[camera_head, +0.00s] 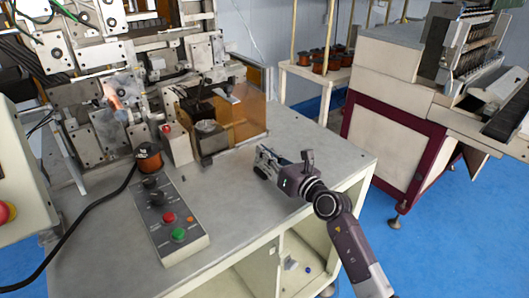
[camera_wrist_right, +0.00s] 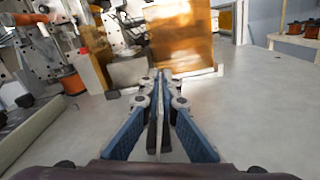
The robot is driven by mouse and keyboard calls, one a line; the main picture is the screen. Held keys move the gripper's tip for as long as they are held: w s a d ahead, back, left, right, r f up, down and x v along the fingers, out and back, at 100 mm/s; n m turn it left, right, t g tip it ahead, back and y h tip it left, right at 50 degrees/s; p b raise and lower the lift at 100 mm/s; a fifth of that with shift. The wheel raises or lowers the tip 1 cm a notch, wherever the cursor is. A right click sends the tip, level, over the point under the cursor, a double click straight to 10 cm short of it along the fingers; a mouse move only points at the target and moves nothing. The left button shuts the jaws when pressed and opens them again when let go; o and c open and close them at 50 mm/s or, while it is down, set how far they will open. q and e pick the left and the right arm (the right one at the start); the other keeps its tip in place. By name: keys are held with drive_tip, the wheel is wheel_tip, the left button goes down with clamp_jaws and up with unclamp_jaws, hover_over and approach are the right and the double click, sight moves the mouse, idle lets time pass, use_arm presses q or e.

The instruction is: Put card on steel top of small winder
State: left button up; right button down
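My right gripper (camera_head: 264,160) is over the grey table top, to the right of and in front of the small winder. In the right wrist view its fingers (camera_wrist_right: 161,82) are close together, with a thin pale strip, the card (camera_wrist_right: 160,135), edge-on between them. The card's face cannot be made out. The small winder has an orange see-through guard (camera_head: 246,112) and a grey steel top (camera_head: 207,127) beside it, clear of the gripper. The guard also shows ahead in the wrist view (camera_wrist_right: 185,38). My left gripper is out of view.
A control box (camera_head: 168,222) with red and green buttons and a copper spool (camera_head: 149,157) stand at left on the table (camera_head: 245,208). A red-topped white post (camera_head: 176,145) stands beside the winder. The table is bare around the gripper. A shelf with spools (camera_head: 312,72) stands behind.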

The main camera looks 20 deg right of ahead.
drive_tip(key=c, duration=2.6)
unclamp_jaws()
drive_tip(key=shift+f, duration=0.1)
drive_tip(key=shift+c, duration=0.2)
drive_tip(key=o, duration=0.5)
drive_tip(key=shift+r, duration=0.25)
drive_tip(key=b+v, duration=0.1)
drive_tip(key=v, duration=0.9)
drive_tip(key=shift+s+f, duration=0.15)
drive_tip(key=shift+s, duration=0.05)
drive_tip(key=shift+s+d, duration=0.25)
drive_tip(key=shift+s, duration=0.5)
